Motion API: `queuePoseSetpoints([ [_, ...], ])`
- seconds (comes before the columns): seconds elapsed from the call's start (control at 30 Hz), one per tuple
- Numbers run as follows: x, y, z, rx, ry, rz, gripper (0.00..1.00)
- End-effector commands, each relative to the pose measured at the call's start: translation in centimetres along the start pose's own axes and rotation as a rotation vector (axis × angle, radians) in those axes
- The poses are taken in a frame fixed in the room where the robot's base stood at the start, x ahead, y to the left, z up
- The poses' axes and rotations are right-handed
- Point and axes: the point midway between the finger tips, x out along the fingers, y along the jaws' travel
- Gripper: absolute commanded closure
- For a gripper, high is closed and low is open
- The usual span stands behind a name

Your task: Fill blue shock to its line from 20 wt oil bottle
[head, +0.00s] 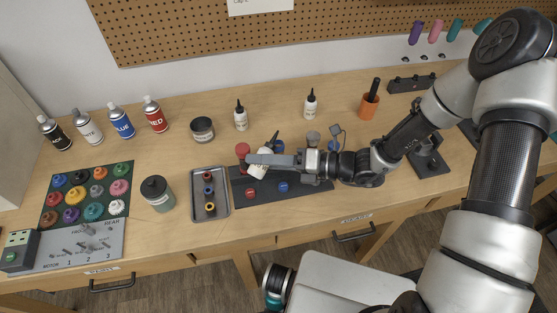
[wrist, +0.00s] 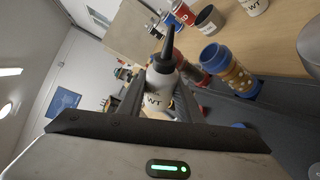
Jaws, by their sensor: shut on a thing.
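My gripper (head: 264,159) is shut on a white oil bottle (head: 260,171) with a black nozzle, held above the dark mat (head: 310,186). The bottle leans in the head view, nozzle up and to the right. In the wrist view the bottle (wrist: 160,80) sits between both fingers; its label shows "WT", but I cannot read the number. The blue shock (wrist: 228,68), with blue ends and a gold-coloured middle, stands apart, right of the bottle in the wrist view. In the head view I cannot make it out near my gripper. Its fill line is not readable.
A red part (head: 242,149) stands behind the mat. Red (head: 250,193) and blue (head: 283,187) caps lie on it. Two other white bottles (head: 240,118) (head: 310,104) stand behind. A metal tray (head: 223,205) with small parts and a grey jar (head: 158,195) are at left.

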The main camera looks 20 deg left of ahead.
Motion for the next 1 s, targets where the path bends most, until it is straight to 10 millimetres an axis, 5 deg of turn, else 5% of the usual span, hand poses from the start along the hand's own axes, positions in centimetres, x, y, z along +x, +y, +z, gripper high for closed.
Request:
queuePoseSetpoints([
  [0.23, -0.1, 0.1, 0.3, -0.030, -0.002, -0.012, 0.92],
  [0.6, -1.4, -0.3, 3.2, -0.492, -0.002, -0.204, 0.92],
  [1.0, -1.4, -0.1, 3.5, -0.513, -0.002, -0.213, 0.92],
])
